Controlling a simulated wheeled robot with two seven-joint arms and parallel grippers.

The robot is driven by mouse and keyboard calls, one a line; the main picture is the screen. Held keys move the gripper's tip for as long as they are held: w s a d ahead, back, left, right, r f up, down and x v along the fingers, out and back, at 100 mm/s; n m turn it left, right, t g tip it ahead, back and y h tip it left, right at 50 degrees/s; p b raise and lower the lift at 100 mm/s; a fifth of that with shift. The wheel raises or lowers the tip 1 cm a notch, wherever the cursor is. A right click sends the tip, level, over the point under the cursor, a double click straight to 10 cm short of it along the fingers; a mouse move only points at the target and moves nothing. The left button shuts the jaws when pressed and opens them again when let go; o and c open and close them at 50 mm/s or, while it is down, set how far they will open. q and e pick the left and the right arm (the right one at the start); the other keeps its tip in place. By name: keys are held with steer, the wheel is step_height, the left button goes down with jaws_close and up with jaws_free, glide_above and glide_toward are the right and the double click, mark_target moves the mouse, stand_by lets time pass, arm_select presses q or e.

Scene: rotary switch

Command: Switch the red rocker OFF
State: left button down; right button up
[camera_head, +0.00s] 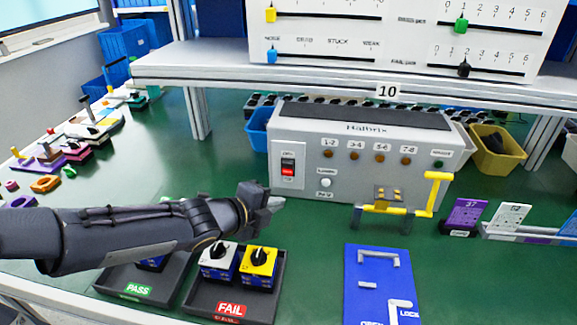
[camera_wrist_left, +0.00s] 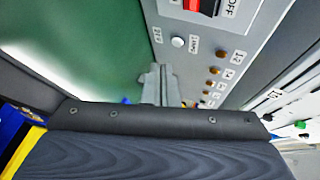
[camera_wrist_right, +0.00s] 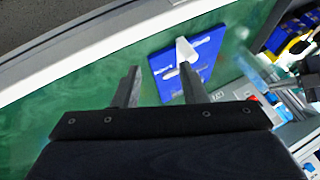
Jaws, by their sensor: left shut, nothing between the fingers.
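The red rocker (camera_head: 288,170) sits in a white plate at the left of the grey tester box (camera_head: 350,160). Its upper part looks black and its lower part red; I cannot tell its position for sure. In the left wrist view the rocker (camera_wrist_left: 203,7) is at the top edge, cut off, beside an OFF label. My left gripper (camera_head: 277,202) is shut and empty, just below and in front of the rocker plate, apart from it. Its closed fingertips (camera_wrist_left: 156,72) also show in the left wrist view. My right gripper (camera_wrist_right: 161,85) is open and empty above the green bench.
A white button (camera_head: 326,182) is right of the rocker, with several indicator lamps beyond. A yellow lever clamp (camera_head: 400,208) stands before the box. A blue board (camera_head: 365,285) lies to the right.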

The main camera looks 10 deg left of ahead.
arm_select(q)
steer(key=p, duration=0.3)
glide_toward(292, 169)
step_height(292, 169, down, 3)
steer(key=w+d, duration=0.1)
steer(key=d, duration=0.2)
steer(key=shift+w+p, duration=0.3)
steer(key=shift+w, duration=0.75)
steer(key=shift+w, duration=0.15)
stand_by(0.7)
steer(key=shift+w, duration=0.3)
steer(key=shift+w+r+p, duration=0.1)
steer(key=shift+w+p, duration=0.2)
steer(key=shift+p, duration=0.15)
stand_by(0.4)
steer(key=shift+s+b, duration=0.5)
steer(key=shift+s, duration=0.25)
